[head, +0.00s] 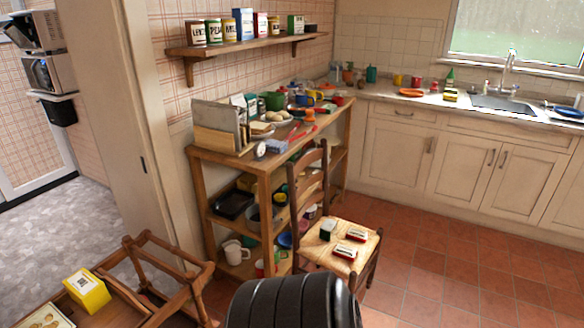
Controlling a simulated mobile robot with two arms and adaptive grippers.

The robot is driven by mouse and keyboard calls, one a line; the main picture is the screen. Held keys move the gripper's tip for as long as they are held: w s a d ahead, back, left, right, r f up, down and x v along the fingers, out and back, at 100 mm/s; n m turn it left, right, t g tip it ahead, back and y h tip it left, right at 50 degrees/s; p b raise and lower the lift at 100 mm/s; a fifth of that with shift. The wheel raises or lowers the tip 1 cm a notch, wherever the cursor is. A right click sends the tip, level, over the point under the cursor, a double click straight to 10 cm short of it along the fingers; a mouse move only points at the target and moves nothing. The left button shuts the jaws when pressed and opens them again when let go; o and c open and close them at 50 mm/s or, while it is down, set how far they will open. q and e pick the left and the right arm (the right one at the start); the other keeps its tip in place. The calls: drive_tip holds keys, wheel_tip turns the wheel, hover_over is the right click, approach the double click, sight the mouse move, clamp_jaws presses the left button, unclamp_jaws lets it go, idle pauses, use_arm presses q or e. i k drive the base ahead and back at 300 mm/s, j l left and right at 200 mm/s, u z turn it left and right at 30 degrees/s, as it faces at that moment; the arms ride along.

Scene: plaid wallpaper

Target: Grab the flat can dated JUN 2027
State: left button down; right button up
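Two flat red-and-white items lie on the woven seat of a wooden chair (311,253), apart from each other: one flat item (356,235) farther back and one flat item (345,252) nearer. They look like flat cans, but any dates on them are too small to read. A small black-and-white container (327,230) stands to their left on the same seat. I cannot tell which, if any, carries JUN 2027. Neither of my grippers is in view.
A crowded wooden shelf unit (262,195) stands behind the chair. A wall shelf (246,46) holds several tins and boxes. A yellow box (88,290) sits on wooden furniture at lower left. The tiled floor (455,275) right of the chair is clear, up to the counter cabinets (395,150).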

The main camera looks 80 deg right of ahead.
sight(341, 251)
drive_tip(key=z, duration=2.1)
drive_tip(key=i+l+z, duration=0.1)
drive_tip(key=z, duration=0.3)
drive_tip(key=i+z, duration=0.2)
drive_tip(key=z, duration=0.15)
drive_tip(key=i+z, duration=0.15)
drive_tip(key=z, duration=0.25)
